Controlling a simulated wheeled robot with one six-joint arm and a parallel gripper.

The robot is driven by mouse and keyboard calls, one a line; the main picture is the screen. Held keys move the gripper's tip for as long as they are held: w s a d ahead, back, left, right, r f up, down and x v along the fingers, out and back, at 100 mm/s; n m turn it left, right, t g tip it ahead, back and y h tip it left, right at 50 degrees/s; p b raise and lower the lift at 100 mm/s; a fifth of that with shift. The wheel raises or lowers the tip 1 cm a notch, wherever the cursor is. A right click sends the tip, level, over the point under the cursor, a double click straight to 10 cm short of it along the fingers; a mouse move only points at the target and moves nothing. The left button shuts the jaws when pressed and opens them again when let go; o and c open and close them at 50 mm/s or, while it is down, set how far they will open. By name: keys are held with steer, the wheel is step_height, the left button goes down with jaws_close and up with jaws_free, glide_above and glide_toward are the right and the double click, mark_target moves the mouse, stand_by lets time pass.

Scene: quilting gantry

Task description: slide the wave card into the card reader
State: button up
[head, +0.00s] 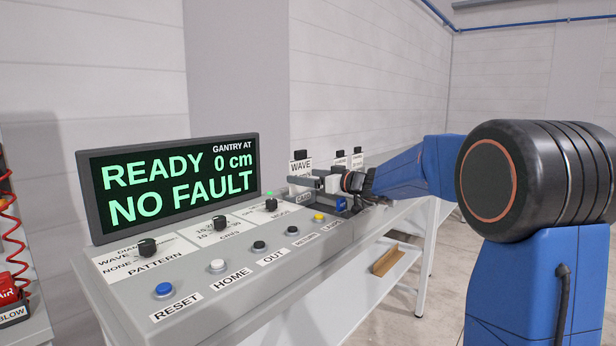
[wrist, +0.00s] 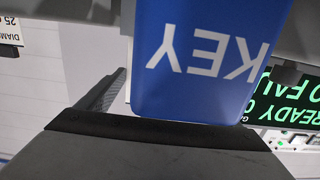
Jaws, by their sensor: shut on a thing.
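The wave card (head: 300,167) is a white upright card with a black top and the word WAVE. It shows in the head view at the far end of the console. My gripper (head: 314,179) reaches in from the right and is shut on the card. The card reader, with its CARD label (head: 305,196), is directly below the card. I cannot tell whether the card's lower edge is in the slot or above it.
Two more labelled cards (head: 340,158) (head: 357,156) stand behind, to the right. The blue block (head: 341,204) is close under my gripper. The console has several buttons and knobs along its front. The display (head: 170,185) reads READY, 0 cm, NO FAULT.

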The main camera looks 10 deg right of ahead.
steer(key=shift+f, duration=1)
steer(key=o, duration=1)
steer(key=shift+s+d, duration=0.1)
